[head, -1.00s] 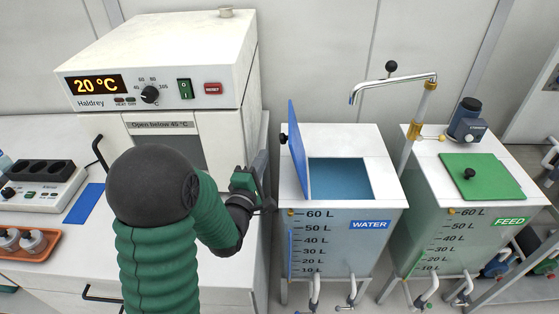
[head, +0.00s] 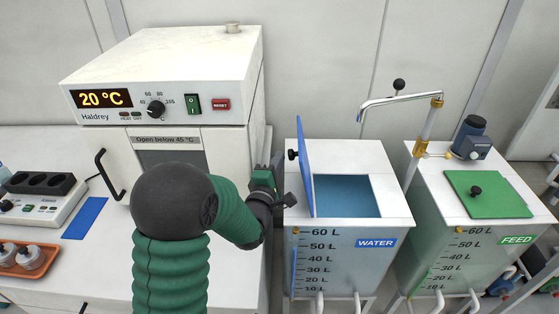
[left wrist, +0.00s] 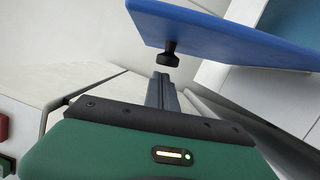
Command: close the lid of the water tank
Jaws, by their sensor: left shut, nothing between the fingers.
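The water tank (head: 345,262) stands right of the oven, its square opening (head: 346,195) uncovered. Its blue lid (head: 306,165) stands upright on the opening's left side, with a black knob (head: 292,155) facing left. My left gripper (head: 287,200) is shut and empty, just left of the tank, below the knob and apart from the lid. In the left wrist view, the shut fingers (left wrist: 162,92) point toward the lid (left wrist: 225,35), with the knob (left wrist: 168,55) just beyond their tips. My right gripper is not in view.
The oven (head: 165,80) stands close on the left. A tap (head: 400,100) reaches over the water tank from the right. The feed tank (head: 460,225) with its green lid (head: 487,194) stands further right.

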